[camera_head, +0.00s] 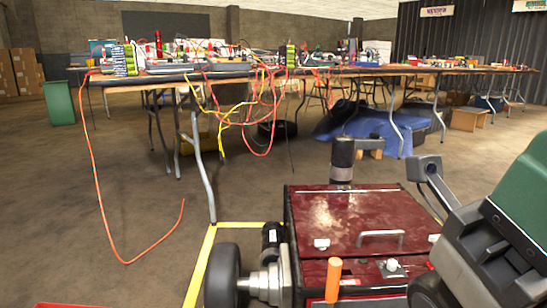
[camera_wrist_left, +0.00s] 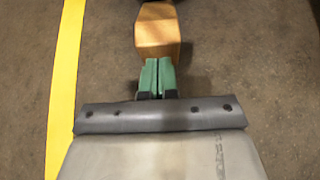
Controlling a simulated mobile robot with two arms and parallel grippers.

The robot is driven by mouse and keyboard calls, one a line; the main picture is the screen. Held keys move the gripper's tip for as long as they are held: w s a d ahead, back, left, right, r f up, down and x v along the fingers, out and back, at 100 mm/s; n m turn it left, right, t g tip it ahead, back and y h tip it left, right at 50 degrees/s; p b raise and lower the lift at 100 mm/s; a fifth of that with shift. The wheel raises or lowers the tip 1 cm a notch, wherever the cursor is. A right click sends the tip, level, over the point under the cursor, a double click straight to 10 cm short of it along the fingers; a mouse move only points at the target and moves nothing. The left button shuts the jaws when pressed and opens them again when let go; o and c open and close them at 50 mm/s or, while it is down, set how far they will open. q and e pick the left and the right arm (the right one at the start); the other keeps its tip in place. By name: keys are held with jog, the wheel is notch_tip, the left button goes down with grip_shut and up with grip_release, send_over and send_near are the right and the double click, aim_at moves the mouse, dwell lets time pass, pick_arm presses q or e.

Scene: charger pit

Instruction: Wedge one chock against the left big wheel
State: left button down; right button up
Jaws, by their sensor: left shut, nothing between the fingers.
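A wooden, orange-brown chock (camera_wrist_left: 157,32) lies on the floor at the top middle of the left wrist view. My left gripper (camera_wrist_left: 158,68) has green fingers that are shut with nothing between them. Its fingertips point at the chock's near face; I cannot tell whether they touch it. A dark shape, cut off by the frame, shows just past the chock. In the head view the dark left big wheel (camera_head: 222,276) is on the left side of a dark red machine (camera_head: 345,215).
Yellow floor tape (camera_head: 205,262) runs left of the wheel; a yellow strip (camera_wrist_left: 64,75) also shows in the left wrist view. An orange cylinder (camera_head: 333,281) stands upright at the machine's front. A loose orange cable (camera_head: 104,215) hangs from the cluttered table (camera_head: 180,79) to the floor.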

pick_arm(q)
jog(key=shift+w, duration=1)
dwell(0.3)
jog(key=p+v, duration=0.3)
jog(key=shift+s+r, duration=0.25)
jog(key=shift+r, duration=0.15)
jog(key=shift+p+v, duration=0.9)
jog(key=shift+s+f, duration=0.1)
jog(key=shift+s, duration=0.05)
